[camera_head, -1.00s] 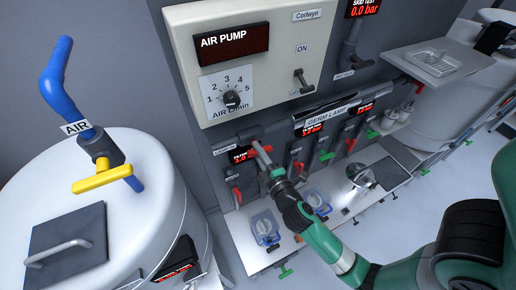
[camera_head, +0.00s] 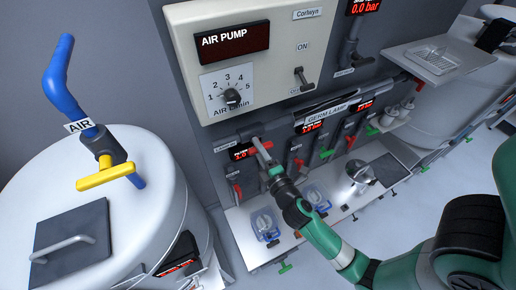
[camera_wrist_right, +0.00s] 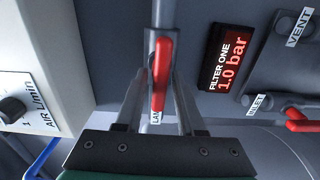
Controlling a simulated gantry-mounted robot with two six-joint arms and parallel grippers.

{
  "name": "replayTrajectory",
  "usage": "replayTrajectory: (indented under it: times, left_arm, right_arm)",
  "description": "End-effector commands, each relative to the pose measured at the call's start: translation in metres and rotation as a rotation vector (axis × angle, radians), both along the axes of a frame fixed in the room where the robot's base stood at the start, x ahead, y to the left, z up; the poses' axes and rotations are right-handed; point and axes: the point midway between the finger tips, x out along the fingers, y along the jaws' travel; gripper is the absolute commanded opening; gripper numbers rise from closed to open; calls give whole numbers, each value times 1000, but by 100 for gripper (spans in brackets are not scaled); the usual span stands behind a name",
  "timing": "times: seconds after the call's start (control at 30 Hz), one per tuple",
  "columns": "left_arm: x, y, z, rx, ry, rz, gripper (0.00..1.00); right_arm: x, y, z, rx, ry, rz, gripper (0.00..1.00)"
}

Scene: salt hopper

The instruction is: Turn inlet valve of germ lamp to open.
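The germ lamp label (camera_head: 327,113) sits on the wall under the air pump box. A red valve handle (camera_head: 263,147) is beside the small red display at the left of this row. My right gripper (camera_head: 258,144) is at this handle. In the right wrist view the red handle (camera_wrist_right: 160,75) lies between my two fingers (camera_wrist_right: 161,70), which run close along both sides. Whether they touch it is unclear. The label below it is mostly hidden; only "LA" shows. My left gripper is not in view.
The display (camera_wrist_right: 228,62) reads "FILTER ONE 1.0 bar". Another red handle (camera_wrist_right: 299,120) is near an inlet label (camera_wrist_right: 259,104). The air pump box (camera_head: 255,50) overhangs above. A white tank (camera_head: 125,220) with a yellow-handled valve (camera_head: 105,176) stands left. Blue-framed items (camera_head: 264,224) sit on the shelf below.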

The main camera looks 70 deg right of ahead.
Motion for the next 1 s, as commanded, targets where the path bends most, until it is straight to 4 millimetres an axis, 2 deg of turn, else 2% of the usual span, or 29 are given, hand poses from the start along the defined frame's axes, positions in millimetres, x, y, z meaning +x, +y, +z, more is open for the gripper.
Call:
replayTrajectory:
  times: [0.43,0.57,0.8,1.0]
  left_arm:
    - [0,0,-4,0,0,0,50]
    - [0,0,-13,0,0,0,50]
    - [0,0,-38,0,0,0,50]
    - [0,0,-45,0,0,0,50]
  right_arm:
    - [-6,6,-2,1,1,1,50]
    - [-24,21,-4,0,1,3,50]
    - [-68,60,-6,-1,1,7,50]
    - [-85,75,-2,1,1,3,50]
